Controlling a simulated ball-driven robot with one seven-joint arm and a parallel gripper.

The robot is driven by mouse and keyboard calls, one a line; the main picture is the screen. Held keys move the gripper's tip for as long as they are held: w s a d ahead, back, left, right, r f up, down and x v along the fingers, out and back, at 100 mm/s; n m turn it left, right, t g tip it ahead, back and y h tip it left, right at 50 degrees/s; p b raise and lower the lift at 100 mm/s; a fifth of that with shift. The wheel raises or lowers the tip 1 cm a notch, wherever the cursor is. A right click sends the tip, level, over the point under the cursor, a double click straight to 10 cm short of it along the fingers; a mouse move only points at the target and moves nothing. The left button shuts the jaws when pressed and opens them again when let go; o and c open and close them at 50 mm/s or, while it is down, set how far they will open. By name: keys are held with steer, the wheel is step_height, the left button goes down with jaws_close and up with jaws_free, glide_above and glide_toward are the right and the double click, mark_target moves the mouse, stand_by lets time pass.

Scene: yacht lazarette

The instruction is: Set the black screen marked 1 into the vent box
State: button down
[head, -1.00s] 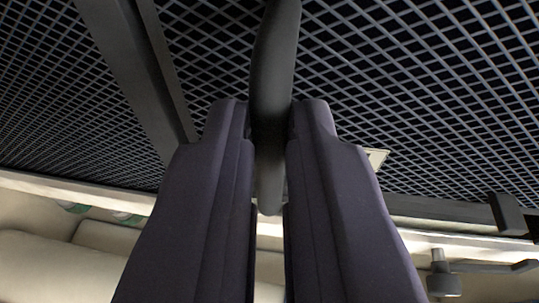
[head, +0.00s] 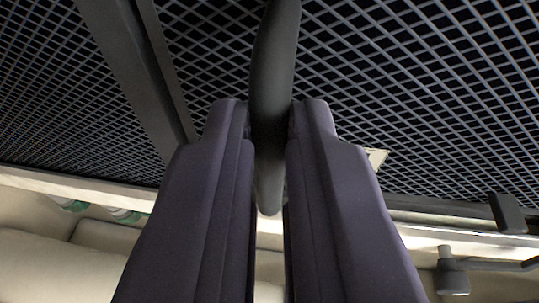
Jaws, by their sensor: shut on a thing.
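A black mesh screen (head: 420,100) fills the upper part of the view, with a dark frame bar (head: 132,60) crossing it at the left. My gripper (head: 269,125) is shut on the screen's dark rounded handle (head: 274,60), which runs between the two fingers in front of the mesh. A small pale tag (head: 376,158) shows at the right finger's edge; its marking cannot be read. The vent box cannot be made out, and much of the lower middle is hidden behind my fingers.
A pale ledge (head: 80,186) runs along below the mesh. Cream surfaces (head: 60,262) lie at the lower left, with green-and-white round items (head: 120,214) above them. A dark block (head: 507,213) and a grey latch-like fitting (head: 452,272) stand at the lower right.

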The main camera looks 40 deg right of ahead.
steer(key=shift+f+b, duration=2)
steer(key=shift+b, duration=0.5)
stand_by(1.2)
steer(key=c, duration=1.1)
jaws_free()
glide_toward(268, 201)
steer(key=shift+w, duration=0.1)
steer(key=shift+d, duration=0.1)
